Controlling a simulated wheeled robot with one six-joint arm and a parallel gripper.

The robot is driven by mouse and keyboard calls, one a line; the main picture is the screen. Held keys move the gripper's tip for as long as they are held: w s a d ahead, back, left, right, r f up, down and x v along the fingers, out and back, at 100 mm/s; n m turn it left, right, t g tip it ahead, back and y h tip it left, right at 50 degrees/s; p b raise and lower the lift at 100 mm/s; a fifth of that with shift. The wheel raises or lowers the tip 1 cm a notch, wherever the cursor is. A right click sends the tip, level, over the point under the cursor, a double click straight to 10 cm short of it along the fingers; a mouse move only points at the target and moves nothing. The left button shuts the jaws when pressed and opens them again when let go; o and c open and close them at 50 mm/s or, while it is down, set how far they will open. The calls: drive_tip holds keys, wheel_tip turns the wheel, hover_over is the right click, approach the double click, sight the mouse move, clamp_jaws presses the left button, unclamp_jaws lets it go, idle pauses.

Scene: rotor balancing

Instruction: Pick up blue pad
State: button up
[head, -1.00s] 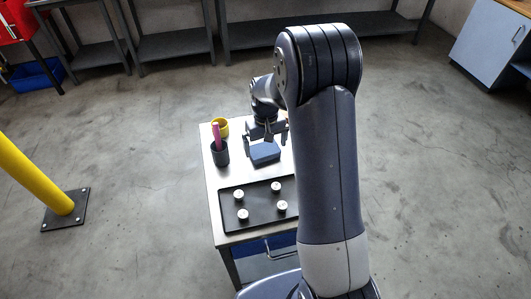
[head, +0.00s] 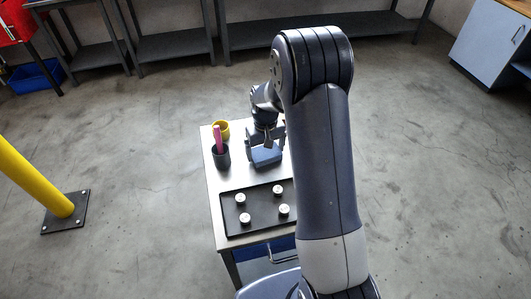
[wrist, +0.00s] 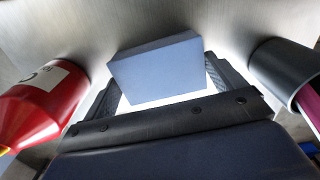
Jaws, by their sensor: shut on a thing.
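The blue pad (head: 266,156) is a block on the small metal-topped table, toward its far end. In the wrist view the blue pad (wrist: 158,72) sits between the two dark fingers. My gripper (head: 265,148) is shut on it from above, one finger along each side. The pad's underside is hidden, so I cannot tell whether it still touches the table top.
A black tray (head: 259,218) with several white round pieces lies nearer. A red bottle (wrist: 40,108) shows in the wrist view.

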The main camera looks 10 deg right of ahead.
sight(266, 151)
drive_tip(key=shift+r, duration=0.1)
wheel_tip(266, 151, up, 10)
drive_tip(key=shift+b, duration=0.4)
